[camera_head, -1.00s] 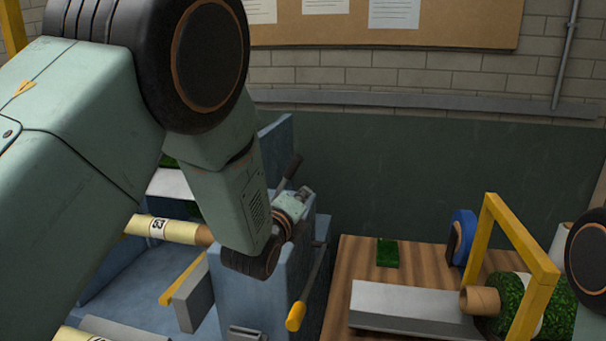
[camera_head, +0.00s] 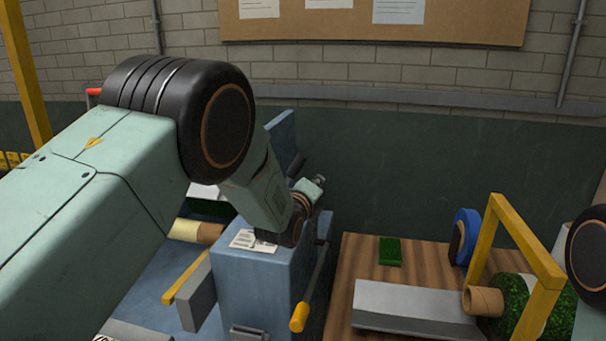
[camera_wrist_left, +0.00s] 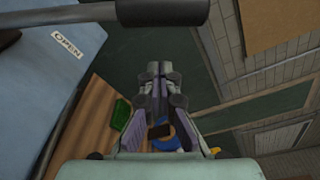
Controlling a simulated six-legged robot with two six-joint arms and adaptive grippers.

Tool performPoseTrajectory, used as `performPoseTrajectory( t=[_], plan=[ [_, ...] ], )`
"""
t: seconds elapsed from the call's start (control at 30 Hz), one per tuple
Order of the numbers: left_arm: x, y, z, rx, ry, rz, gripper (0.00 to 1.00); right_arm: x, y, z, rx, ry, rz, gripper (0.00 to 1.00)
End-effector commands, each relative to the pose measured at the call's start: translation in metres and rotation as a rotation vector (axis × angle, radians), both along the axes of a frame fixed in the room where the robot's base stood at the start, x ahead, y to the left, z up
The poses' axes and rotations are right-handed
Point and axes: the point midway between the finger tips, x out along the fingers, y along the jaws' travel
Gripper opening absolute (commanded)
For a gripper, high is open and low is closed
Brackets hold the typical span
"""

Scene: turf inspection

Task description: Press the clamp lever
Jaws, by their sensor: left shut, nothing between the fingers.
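A lever with a black grip (camera_head: 296,162) stands at the back of the blue machine (camera_head: 250,290), partly behind my left wrist. In the left wrist view, its black grip (camera_wrist_left: 165,14) crosses the top, with a rod running down left beside a blue surface (camera_wrist_left: 45,60) marked OPEN. My left gripper (camera_wrist_left: 160,95) is shut and empty, apart from the grip in that picture. A second lever with a yellow handle (camera_head: 299,318) hangs on the machine's right side. Which one is the clamp lever is not marked. My right gripper is out of view.
A wooden table (camera_head: 345,290) on the right holds a green turf piece (camera_head: 389,251), a blue ring (camera_head: 464,237), a grey channel (camera_head: 410,307), a turf roll (camera_head: 517,303) and a yellow frame (camera_head: 500,240). A dark green wall (camera_head: 400,160) stands behind.

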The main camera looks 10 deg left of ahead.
Motion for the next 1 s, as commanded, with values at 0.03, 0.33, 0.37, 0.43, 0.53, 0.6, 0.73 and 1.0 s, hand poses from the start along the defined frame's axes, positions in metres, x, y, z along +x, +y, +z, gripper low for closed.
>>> performPoseTrajectory(
  t=[0.03, 0.33, 0.37, 0.43, 0.53, 0.6, 0.73, 1.0],
  plan=[
    [0.006, -0.001, 0.000, -0.001, -0.001, 0.000, 0.00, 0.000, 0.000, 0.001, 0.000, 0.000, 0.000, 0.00],
    [0.004, 0.028, 0.018, -0.001, 0.000, 0.002, 0.00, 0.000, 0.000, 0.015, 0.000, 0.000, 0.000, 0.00],
    [0.004, 0.030, 0.018, -0.001, 0.000, 0.002, 0.00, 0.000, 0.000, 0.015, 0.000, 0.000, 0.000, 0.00],
    [0.003, 0.032, 0.019, -0.001, 0.000, 0.001, 0.00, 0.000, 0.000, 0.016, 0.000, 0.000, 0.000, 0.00],
    [0.002, 0.033, 0.020, -0.001, 0.000, 0.000, 0.00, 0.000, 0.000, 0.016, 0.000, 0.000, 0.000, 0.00],
    [0.002, 0.033, 0.019, -0.001, 0.000, 0.000, 0.00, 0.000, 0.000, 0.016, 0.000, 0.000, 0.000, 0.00],
    [0.002, 0.033, 0.019, 0.000, 0.000, 0.000, 0.00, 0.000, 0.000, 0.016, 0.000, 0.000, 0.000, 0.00],
    [0.002, 0.037, 0.022, -0.027, -0.001, 0.002, 0.00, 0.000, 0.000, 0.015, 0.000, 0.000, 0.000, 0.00]
  ],
)
